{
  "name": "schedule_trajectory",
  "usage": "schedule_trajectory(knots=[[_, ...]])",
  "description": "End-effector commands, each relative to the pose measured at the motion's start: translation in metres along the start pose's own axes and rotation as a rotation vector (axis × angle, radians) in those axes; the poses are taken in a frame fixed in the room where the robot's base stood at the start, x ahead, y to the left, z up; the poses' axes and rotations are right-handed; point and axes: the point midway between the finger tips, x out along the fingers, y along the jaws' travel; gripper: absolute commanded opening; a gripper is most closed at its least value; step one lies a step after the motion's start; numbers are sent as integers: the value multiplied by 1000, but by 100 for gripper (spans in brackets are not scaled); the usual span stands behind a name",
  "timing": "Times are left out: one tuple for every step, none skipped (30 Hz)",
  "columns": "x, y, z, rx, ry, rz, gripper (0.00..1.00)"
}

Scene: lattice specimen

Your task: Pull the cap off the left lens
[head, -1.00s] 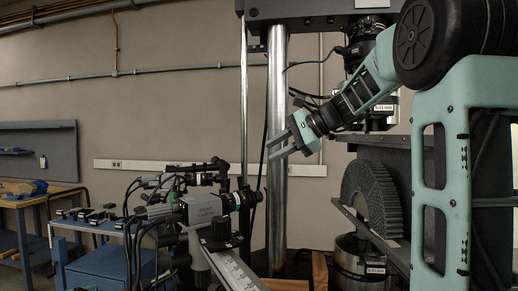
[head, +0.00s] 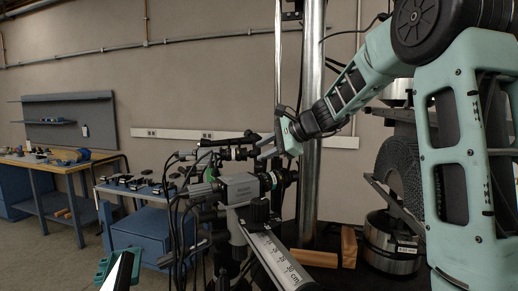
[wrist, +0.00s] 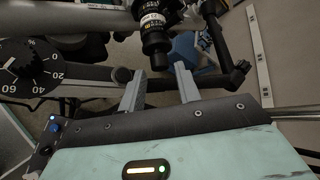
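Two lens assemblies point right in the head view. The nearer grey camera (head: 238,189) carries a lens (head: 270,181) with a dark front end. Behind it is a second lens (head: 236,154), partly hidden. My gripper (head: 261,147) is open, its fingers pointing left close to the second lens. In the wrist view, a black lens (wrist: 153,22) with a pale printed band ends in a black, cap-like front (wrist: 157,56). That end lies just beyond and between my open, empty fingertips (wrist: 158,74), apparently apart from them. I cannot tell which lens this is.
A steel column (head: 311,120) stands close behind my gripper. A ruled rail (head: 275,262) and cables lie below the cameras. The wrist view shows a numbered dial (wrist: 28,70) at left and a black jointed bar (wrist: 222,52) at right of the fingers. A workbench (head: 60,166) stands far left.

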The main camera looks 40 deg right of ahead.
Motion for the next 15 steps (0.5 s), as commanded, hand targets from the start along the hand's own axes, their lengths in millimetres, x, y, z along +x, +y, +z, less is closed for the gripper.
schedule_trajectory(knots=[[7, -1, 1, 1, -2, 2, 33], [10, -1, 1, 1, -3, 1, 33], [14, -1, 1, 1, -2, 0, 33], [16, -1, 1, 0, -1, 0, 33], [18, -1, 0, 0, -1, 0, 33], [21, -1, 0, 0, -1, 0, 33], [22, -1, 0, 0, -1, 0, 33], [23, -1, 0, 0, -1, 0, 33], [24, -1, 0, 0, 0, -1, 33], [24, -1, 0, 0, 0, -1, 33], [25, -1, 0, 0, 0, -1, 33], [25, 0, 0, 0, 0, -1, 33], [25, 0, 0, 0, 0, -1, 33], [25, 0, 0, 0, 0, -1, 33], [25, 0, 0, 0, 0, -1, 33]])
